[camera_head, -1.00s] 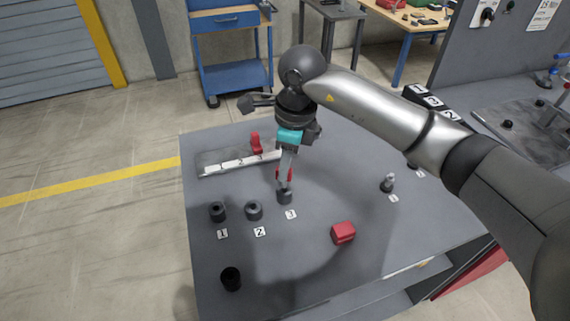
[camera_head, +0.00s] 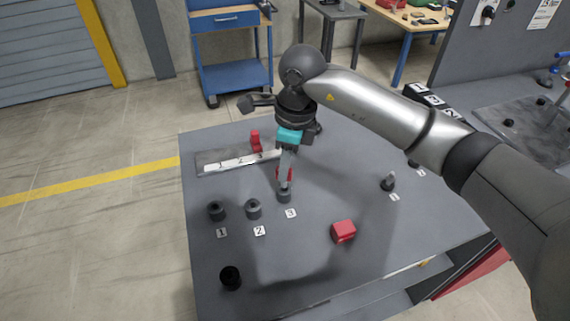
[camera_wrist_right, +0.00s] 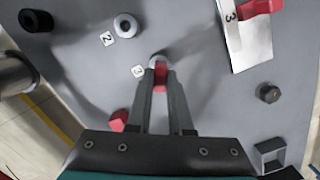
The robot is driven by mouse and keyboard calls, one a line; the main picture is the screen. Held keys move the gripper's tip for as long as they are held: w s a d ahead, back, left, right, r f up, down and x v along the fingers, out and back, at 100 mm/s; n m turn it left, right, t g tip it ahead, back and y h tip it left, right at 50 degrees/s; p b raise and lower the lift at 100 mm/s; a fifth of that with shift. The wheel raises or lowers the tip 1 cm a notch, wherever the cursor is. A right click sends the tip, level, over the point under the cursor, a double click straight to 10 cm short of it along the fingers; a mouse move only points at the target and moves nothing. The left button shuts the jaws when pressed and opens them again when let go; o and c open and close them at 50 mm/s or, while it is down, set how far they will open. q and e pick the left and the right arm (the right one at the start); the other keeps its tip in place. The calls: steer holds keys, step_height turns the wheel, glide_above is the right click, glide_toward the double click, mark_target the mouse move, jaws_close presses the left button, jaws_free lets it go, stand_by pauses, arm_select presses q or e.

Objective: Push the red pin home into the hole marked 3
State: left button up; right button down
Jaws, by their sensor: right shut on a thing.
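The red pin (camera_head: 284,174) is upright between the fingers of my right gripper (camera_head: 286,178), which is shut on it. The pin is directly over the grey collar (camera_head: 284,197) beside the label 3 (camera_head: 291,213). Its lower end meets or enters the collar mouth; the depth cannot be told. In the right wrist view, the fingers (camera_wrist_right: 161,72) close around the red pin (camera_wrist_right: 161,76) and the collar (camera_wrist_right: 158,60) shows just beyond, with its label 3 (camera_wrist_right: 138,71) to the left. My left gripper is not in view.
Collars 1 (camera_head: 216,211) and 2 (camera_head: 253,209) stand left of collar 3. A red block (camera_head: 343,232) lies to the right, a black cup (camera_head: 230,278) at front left. A numbered strip (camera_head: 235,161) and a red piece (camera_head: 256,140) are behind. The front middle is clear.

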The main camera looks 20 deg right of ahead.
steer(key=shift+f+b, duration=1.7)
steer(key=shift+b, duration=0.4)
stand_by(5.8)
